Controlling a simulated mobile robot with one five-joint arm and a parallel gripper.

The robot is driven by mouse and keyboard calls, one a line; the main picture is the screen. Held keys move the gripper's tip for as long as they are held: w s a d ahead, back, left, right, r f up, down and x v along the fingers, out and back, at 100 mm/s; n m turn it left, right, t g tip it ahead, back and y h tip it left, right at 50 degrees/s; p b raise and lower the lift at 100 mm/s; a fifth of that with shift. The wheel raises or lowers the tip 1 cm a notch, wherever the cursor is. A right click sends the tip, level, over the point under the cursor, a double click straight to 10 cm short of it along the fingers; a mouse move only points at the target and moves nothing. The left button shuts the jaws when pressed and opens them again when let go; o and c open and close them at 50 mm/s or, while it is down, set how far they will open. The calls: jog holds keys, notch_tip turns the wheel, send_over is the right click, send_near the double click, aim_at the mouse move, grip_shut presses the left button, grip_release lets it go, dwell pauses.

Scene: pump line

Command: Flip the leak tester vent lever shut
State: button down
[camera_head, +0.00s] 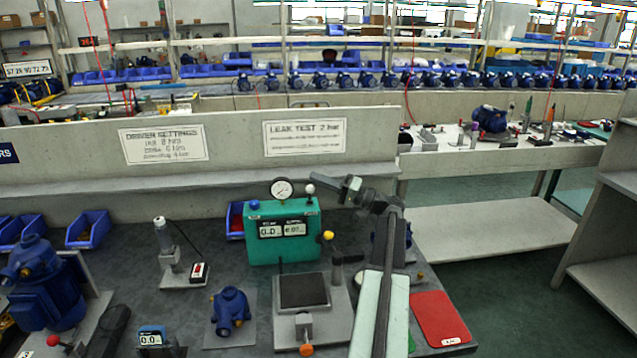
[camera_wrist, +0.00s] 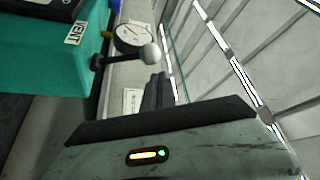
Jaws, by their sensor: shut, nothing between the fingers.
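The leak tester (camera_head: 262,250) is a green box with digital displays on the bench. It fills the upper left of the wrist view (camera_wrist: 40,60), with a VENT label (camera_wrist: 75,33). The vent lever (camera_head: 310,189) has a pale ball knob and stands up from the tester's top right. In the wrist view the lever (camera_wrist: 150,54) sticks out from the tester's top face beside the label. My gripper (camera_head: 347,185) is shut and empty, a little right of the knob. In the wrist view its dark fingers (camera_wrist: 158,90) appear close to the knob; contact cannot be told.
A round pressure gauge (camera_head: 282,190) stands on the tester left of the lever. A black pad fixture (camera_head: 304,291) is in front. A blue pump part (camera_head: 230,308), a small stand (camera_head: 165,245) and a red tray (camera_head: 440,318) are nearby. A grey wall (camera_head: 230,165) stands behind.

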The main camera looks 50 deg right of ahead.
jog(key=d+b+v, duration=0.1)
jog(key=b+v, duration=0.2)
jog(key=v, duration=0.6)
jog(key=shift+d+r, duration=0.25)
jog(key=shift+d, duration=0.25)
jog(key=shift+r, duration=0.1)
